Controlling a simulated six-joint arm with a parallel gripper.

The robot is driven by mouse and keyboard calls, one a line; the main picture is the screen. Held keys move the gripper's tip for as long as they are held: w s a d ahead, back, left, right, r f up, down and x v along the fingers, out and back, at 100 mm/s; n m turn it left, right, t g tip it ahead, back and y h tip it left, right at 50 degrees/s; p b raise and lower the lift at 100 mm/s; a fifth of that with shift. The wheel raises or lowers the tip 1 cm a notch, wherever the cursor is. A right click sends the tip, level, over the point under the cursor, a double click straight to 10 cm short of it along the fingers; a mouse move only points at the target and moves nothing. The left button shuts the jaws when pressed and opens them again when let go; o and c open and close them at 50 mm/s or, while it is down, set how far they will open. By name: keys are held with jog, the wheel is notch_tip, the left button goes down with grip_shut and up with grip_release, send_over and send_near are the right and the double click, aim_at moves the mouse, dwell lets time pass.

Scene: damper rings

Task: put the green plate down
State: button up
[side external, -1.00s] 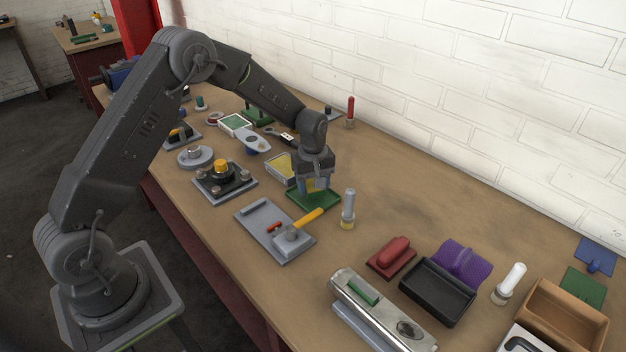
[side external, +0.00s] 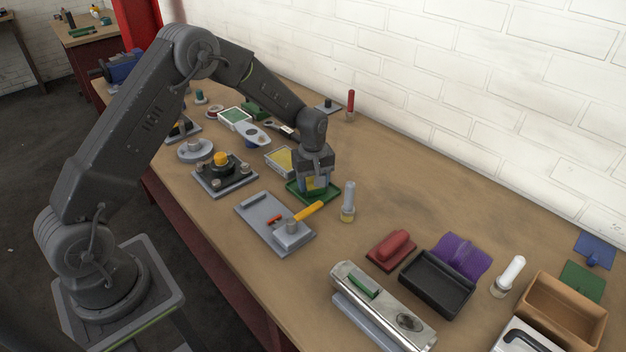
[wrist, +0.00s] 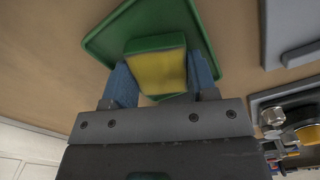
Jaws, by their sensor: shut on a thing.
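The green plate (side external: 330,196) is below my gripper in the middle of the bench in the side view. It has a raised rim, and it also shows in the wrist view (wrist: 110,38). My gripper (wrist: 157,80) is shut on a yellow block with a green edge (wrist: 157,72), which sits over the plate's middle and looks like its grip. One blue finger is on each side of the block. The plate seems to hang at or just above the bench top; I cannot tell if it touches. The fingers hide part of it in the side view.
A pale cylinder (side external: 348,201) stands close on the right. Bare bench (side external: 410,185) lies to the right.

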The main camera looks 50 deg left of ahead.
jog(key=shift+f, duration=0.2)
dwell(0.3)
jog(key=o, duration=1.3)
notch_tip(320, 180, up, 14)
jog(key=shift+f, duration=0.1)
grip_shut()
dwell(0.4)
dwell(0.7)
